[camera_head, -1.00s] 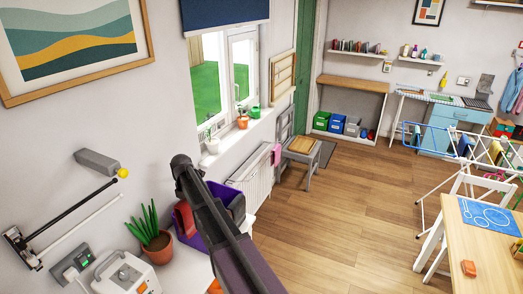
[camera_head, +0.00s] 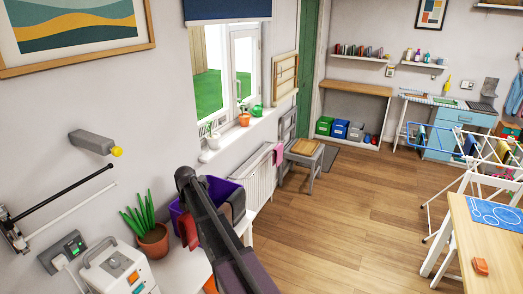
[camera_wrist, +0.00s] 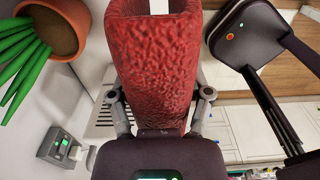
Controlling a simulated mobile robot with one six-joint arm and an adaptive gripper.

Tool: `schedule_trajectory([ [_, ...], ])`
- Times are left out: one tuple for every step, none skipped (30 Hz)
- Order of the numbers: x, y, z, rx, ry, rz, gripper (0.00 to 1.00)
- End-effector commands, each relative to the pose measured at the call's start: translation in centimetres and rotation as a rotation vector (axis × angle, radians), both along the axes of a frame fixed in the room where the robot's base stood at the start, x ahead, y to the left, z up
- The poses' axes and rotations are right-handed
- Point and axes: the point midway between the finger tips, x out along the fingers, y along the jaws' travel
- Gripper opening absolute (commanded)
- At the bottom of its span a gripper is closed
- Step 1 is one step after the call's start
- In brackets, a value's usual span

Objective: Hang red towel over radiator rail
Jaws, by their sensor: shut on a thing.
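The red towel (camera_wrist: 152,58) fills the middle of the wrist view. My gripper (camera_wrist: 160,102) is shut on it, with a finger on each side of its lower end. The towel looks folded or rolled. In the head view only a red piece (camera_head: 188,232) shows at the left of my arm, which hides the gripper and the rest. The white radiator (camera_head: 261,182) stands under the window, beyond my arm. A pink cloth (camera_head: 278,155) hangs at its far end. I cannot make out a separate rail on it.
A purple bin (camera_head: 222,187) stands behind my arm, between it and the radiator. A potted plant (camera_head: 154,240) and a white appliance (camera_head: 117,270) are at the near left. A chair (camera_head: 302,158) stands past the radiator.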

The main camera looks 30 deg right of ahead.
Motion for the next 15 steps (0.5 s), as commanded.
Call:
schedule_trajectory([
  [0.0, 0.0, -1.6, 0.0, 0.0, 0.0, 0.16],
  [0.0, 0.0, -1.9, 0.0, 0.0, 0.0, 0.16],
  [0.0, 0.0, -2.4, 0.0, 0.0, 0.0, 0.16],
  [0.0, 0.0, -2.7, 0.0, 0.0, 0.001, 0.16],
  [0.0, 0.0, -2.9, 0.0, 0.0, 0.001, 0.16],
  [0.0, 0.1, -3.2, 0.0, 0.0, 0.001, 0.16],
  [0.0, 0.1, -3.4, 0.0, 0.0, 0.001, 0.16],
  [0.0, 0.1, -3.6, 0.0, 0.0, 0.001, 0.16],
  [0.0, 0.1, -3.7, 0.0, 0.0, 0.001, 0.16],
  [0.0, 0.1, -3.8, 0.0, 0.0, 0.001, 0.16],
  [0.0, 0.1, -3.9, 0.0, 0.0, 0.001, 0.16],
  [0.0, 0.1, -3.9, 0.0, 0.0, 0.001, 0.16],
  [0.0, 0.1, -3.9, 0.0, 0.0, 0.001, 0.16],
  [0.0, 0.1, -3.9, 0.0, 0.0, 0.001, 0.16],
  [0.0, 0.1, -3.9, 0.0, 0.0, 0.002, 0.16],
])
